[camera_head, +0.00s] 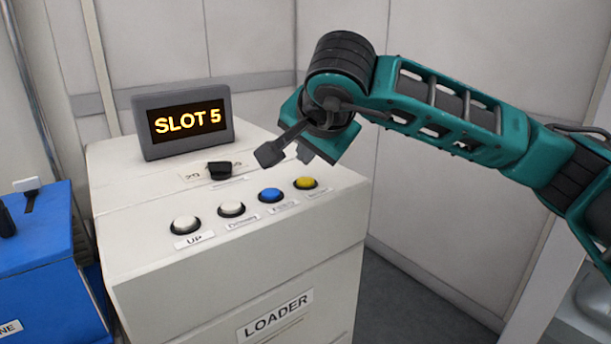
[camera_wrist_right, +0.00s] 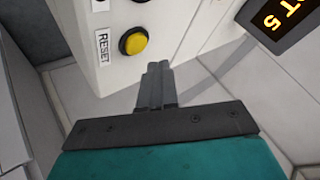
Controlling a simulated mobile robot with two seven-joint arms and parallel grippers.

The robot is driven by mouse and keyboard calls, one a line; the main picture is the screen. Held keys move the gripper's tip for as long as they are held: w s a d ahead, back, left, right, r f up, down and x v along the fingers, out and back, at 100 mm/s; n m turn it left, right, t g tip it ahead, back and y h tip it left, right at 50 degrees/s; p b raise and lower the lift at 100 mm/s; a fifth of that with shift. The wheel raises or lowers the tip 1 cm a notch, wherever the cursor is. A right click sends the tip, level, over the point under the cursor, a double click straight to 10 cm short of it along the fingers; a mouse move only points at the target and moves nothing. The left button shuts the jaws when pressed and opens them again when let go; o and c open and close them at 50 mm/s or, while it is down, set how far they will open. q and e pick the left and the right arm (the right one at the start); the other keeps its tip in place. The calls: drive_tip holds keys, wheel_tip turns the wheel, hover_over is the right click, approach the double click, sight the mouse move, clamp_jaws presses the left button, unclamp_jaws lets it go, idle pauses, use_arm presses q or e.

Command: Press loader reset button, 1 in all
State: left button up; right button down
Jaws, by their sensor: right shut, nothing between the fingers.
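The reset button is the yellow round button (camera_head: 306,183) at the right end of the row on the loader's sloped top. It also shows in the right wrist view (camera_wrist_right: 134,42), in a black collar beside a label reading RESET. My right gripper (camera_head: 304,156) is above the yellow button in the head view, apart from it as far as I can tell. In the right wrist view its fingers (camera_wrist_right: 156,78) are shut together and empty, their tips just short of the button and a little to its right. My left gripper is not in view.
The white loader (camera_head: 240,285) also bears a blue button (camera_head: 270,195), two white buttons (camera_head: 232,208), a black knob (camera_head: 219,169) and a display reading SLOT 5 (camera_head: 187,121). A blue cabinet (camera_head: 35,235) stands at the left. Pale walls enclose the back and right.

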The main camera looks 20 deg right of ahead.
sight(308, 182)
wheel_tip(308, 182, up, 4)
drive_tip(key=shift+r+p, duration=0.1)
drive_tip(key=shift+p, duration=1)
